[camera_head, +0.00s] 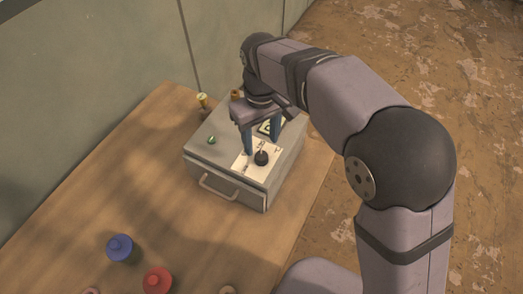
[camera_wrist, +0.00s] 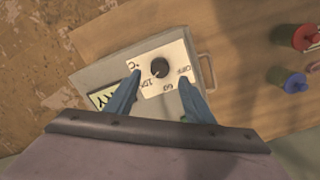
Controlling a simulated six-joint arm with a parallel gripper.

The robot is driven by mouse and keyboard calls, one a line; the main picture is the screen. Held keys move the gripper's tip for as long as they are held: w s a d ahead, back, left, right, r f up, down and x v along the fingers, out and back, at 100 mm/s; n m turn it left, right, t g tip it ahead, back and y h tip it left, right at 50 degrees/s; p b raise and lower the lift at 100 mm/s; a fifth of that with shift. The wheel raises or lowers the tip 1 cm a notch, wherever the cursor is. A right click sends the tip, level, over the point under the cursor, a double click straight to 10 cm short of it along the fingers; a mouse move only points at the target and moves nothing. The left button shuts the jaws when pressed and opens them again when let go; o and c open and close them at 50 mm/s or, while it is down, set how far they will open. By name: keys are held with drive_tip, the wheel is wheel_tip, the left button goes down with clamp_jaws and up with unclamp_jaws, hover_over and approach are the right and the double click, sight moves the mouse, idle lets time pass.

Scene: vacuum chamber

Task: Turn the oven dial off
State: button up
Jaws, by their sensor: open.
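The oven is a grey box (camera_head: 200,152) on the wooden table, with a handle (camera_head: 217,190) on its front. Its black dial (camera_head: 261,158) sits on a white plate on top. In the wrist view the dial (camera_wrist: 160,68) is surrounded by printed marks, among them OFF, 60 and °C; which mark it points at is too small to tell. My gripper (camera_head: 262,144) is above the oven top, fingers pointing down. It is open, and in the wrist view its blue fingertips (camera_wrist: 160,79) appear on either side of the dial, apart from it. Contact is not visible.
A small display (camera_wrist: 104,98) and a green button (camera_head: 211,140) are also on the oven top. A yellow-topped item (camera_head: 203,100) stands behind the oven. Blue (camera_head: 121,248) and red (camera_head: 157,280) knobbed pieces stand at the table's front. The table left of the oven is clear.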

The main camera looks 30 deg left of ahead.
sight(261, 155)
drive_tip(key=shift+f+p, duration=0.85)
drive_tip(key=shift+f, duration=2.2)
drive_tip(key=c, duration=1.1)
